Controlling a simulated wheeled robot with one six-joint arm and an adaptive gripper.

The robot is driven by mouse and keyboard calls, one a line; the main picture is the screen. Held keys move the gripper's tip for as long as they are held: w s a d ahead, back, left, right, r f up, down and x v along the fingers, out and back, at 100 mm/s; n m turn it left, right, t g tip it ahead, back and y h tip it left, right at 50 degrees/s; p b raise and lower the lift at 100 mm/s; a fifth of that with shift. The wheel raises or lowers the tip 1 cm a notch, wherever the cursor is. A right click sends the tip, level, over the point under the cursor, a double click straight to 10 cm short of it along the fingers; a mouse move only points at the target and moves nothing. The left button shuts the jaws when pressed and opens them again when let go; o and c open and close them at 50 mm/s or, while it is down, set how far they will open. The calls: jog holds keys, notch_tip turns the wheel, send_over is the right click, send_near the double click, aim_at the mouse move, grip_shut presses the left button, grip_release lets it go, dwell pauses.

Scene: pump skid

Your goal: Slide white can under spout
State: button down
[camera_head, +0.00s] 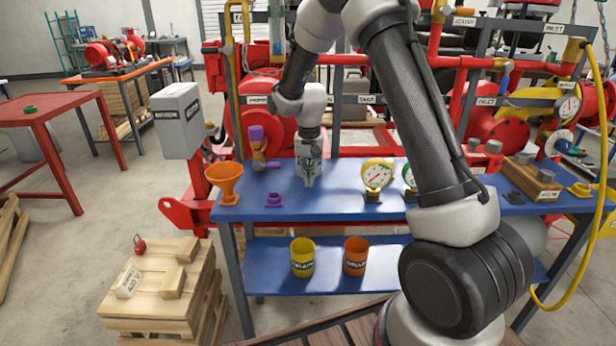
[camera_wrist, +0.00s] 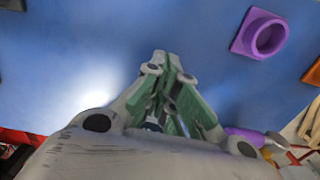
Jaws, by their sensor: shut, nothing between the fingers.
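I cannot make out a white can in either view; the arm and gripper hide part of the bench. My gripper (camera_head: 309,184) points down over the blue bench top, left of the gauges. Its fingers are together and empty, as the wrist view (camera_wrist: 161,60) also shows. A brass fitting with a purple top (camera_head: 257,140) stands left of my gripper at the bench's back edge. It looks like a tap, but its spout is too small to tell. A purple square-based ring (camera_head: 274,200) lies on the bench left of my gripper; it shows at upper right in the wrist view (camera_wrist: 266,36).
An orange funnel (camera_head: 225,178) stands at the bench's left end. A yellow gauge (camera_head: 377,175) stands right of my gripper. Yellow (camera_head: 302,258) and orange (camera_head: 356,257) cans stand on the lower shelf (camera_head: 270,283). Blue bench top (camera_head: 325,203) in front of my gripper is clear.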

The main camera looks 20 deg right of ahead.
notch_tip(320, 180, up, 10)
jog(key=s+d+r+n+t, duration=0.1)
jog(key=s+d+r, duration=0.2)
jog(key=s, duration=0.8)
jog(key=s+d+r+n+t, duration=0.1)
jog(key=s+r, duration=0.4)
jog(key=s, duration=0.7)
jog(key=s+d+r+n+t, duration=0.2)
jog(key=s+d+r, duration=0.2)
jog(key=s, duration=0.7)
jog(key=shift+s+d+r, duration=0.15)
jog(key=shift+d+r, duration=0.2)
jog(key=shift+r, duration=0.2)
